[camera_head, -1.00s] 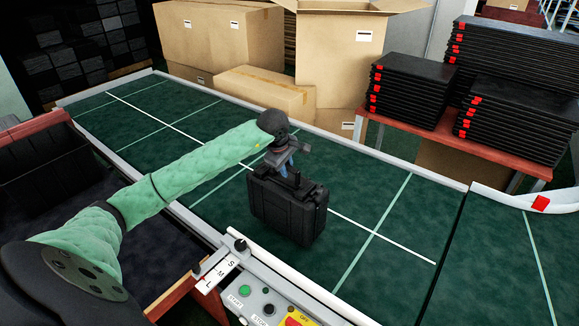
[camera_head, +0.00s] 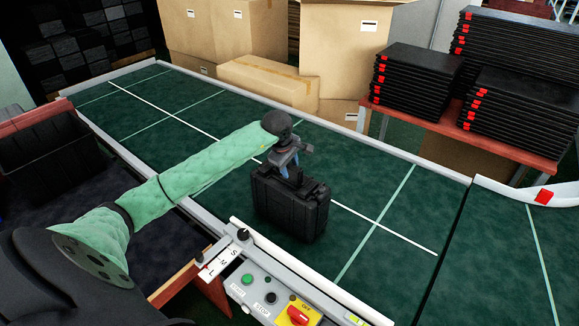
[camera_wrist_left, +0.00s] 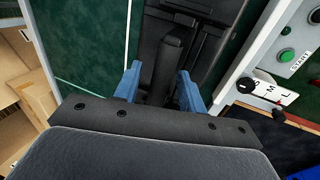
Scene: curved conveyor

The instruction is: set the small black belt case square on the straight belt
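The small black belt case (camera_head: 290,210) stands upright on the green straight belt (camera_head: 215,145), over the white centre line. Its long side looks roughly parallel to the belt's near edge. My left gripper (camera_head: 288,170) is directly above the case, pointing down at its handle. In the left wrist view, the blue fingers of my left gripper (camera_wrist_left: 160,88) stand apart on both sides of the black handle (camera_wrist_left: 168,60), with gaps showing beside it. The case (camera_wrist_left: 200,25) fills the upper middle there. My right gripper is in no view.
A control panel (camera_head: 265,295) with buttons and an S-M-L slider (camera_head: 220,258) lies along the near rail. Cardboard boxes (camera_head: 268,85) and a red table with stacked black trays (camera_head: 410,85) stand behind the far rail. The belt around the case is clear.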

